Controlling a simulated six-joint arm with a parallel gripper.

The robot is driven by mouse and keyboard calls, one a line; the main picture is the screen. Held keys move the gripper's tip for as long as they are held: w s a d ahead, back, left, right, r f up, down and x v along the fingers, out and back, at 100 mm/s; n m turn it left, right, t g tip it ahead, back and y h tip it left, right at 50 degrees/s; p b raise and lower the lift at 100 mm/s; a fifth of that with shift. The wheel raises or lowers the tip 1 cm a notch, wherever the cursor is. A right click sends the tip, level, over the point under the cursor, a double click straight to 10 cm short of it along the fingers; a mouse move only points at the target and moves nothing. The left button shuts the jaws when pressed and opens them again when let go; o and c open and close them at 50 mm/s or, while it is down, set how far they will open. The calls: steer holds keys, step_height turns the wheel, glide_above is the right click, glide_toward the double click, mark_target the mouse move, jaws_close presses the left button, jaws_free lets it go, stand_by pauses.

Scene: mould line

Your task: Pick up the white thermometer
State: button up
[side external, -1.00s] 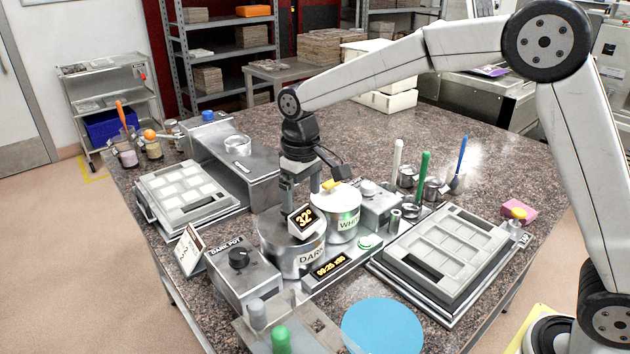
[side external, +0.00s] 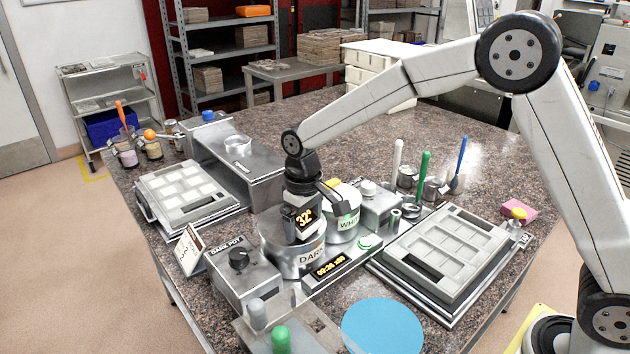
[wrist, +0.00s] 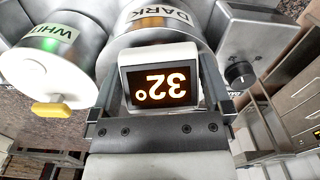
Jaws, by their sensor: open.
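The white thermometer (side external: 308,233) has a dark screen reading 32° in yellow digits. The fingers are open, one on each side. I cannot tell whether either finger touches the thermometer.
The white pot (side external: 345,224) with a yellow knob (wrist: 50,109) stands close beside the dark pot. A control box with a black dial (side external: 238,257) is on the other side. A grey mould (side external: 445,255) lies to the right, a blue disc (side external: 382,326) in front.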

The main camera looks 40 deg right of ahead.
steer(key=shift+c, duration=0.2)
stand_by(0.3)
steer(key=c, duration=1)
steer(key=shift+c, duration=0.2)
steer(key=shift+r, duration=5.05)
steer(key=w+d+r+m, duration=0.1)
steer(key=w+d+m, duration=0.1)
steer(key=d, duration=1.2)
steer(key=shift+r, duration=0.25)
